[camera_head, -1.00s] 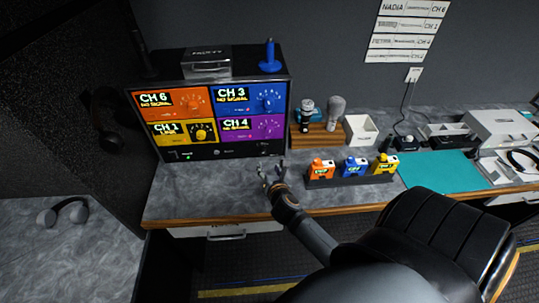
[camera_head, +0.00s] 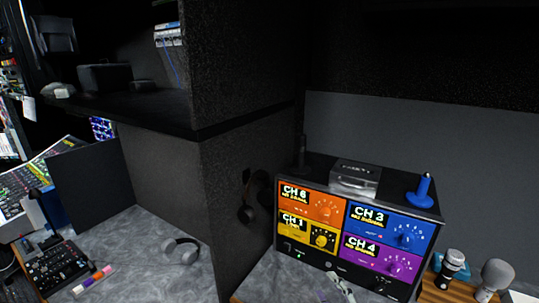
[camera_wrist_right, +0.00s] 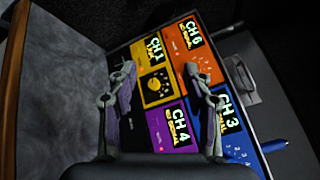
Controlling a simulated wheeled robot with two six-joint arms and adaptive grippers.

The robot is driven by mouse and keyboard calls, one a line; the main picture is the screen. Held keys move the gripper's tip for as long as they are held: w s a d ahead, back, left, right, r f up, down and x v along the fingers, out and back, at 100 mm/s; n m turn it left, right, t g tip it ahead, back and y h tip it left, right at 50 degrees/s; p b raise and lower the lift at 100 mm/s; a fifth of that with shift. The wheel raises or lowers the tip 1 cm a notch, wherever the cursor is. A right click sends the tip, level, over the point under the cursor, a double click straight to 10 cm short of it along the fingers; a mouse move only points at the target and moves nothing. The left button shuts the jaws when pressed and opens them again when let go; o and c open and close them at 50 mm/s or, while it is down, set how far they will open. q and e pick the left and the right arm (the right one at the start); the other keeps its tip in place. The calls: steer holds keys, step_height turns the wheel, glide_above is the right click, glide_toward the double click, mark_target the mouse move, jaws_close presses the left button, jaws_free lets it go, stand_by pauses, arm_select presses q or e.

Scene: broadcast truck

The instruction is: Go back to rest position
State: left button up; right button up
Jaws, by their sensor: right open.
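My right gripper (camera_head: 340,288) shows at the bottom edge of the head view, in front of the receiver rack (camera_head: 356,232) with its orange, blue, yellow and purple channel panels. In the right wrist view the right gripper (camera_wrist_right: 164,92) is open and empty, its two fingers apart with the CH 1 and CH 4 panels (camera_wrist_right: 170,122) behind them. It appears apart from the panels. My left gripper is not in view.
A clear box (camera_head: 354,178) and a blue antenna (camera_head: 424,190) stand on the rack. Two microphones (camera_head: 452,264) stand at right. A dark divider (camera_head: 245,215) with hanging headphones is left of the rack. Grey headphones (camera_head: 180,250) and a mixer (camera_head: 62,268) lie on the left desk.

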steer(key=s+a+f+n+g, duration=0.3)
steer(key=s+f+n+g, duration=0.55)
steer(key=n, duration=0.65)
steer(key=s+d+f+n+g+h, duration=0.5)
steer(key=s+d+h, duration=0.35)
steer(key=d, duration=0.35)
steer(key=s+d+f+g+b, duration=0.1)
steer(key=s+f, duration=0.1)
steer(key=f, duration=1.3)
steer(key=s+d+f+b, duration=0.1)
steer(key=s+d+f, duration=0.1)
steer(key=f, duration=1.4)
steer(key=s+f+g+b, duration=0.1)
steer(key=s+f, duration=1.4)
steer(key=s, duration=0.2)
steer(key=shift+s+d+m+y+b, duration=0.15)
steer(key=shift+d+m+y+b, duration=0.05)
steer(key=shift+m+y+b, duration=0.25)
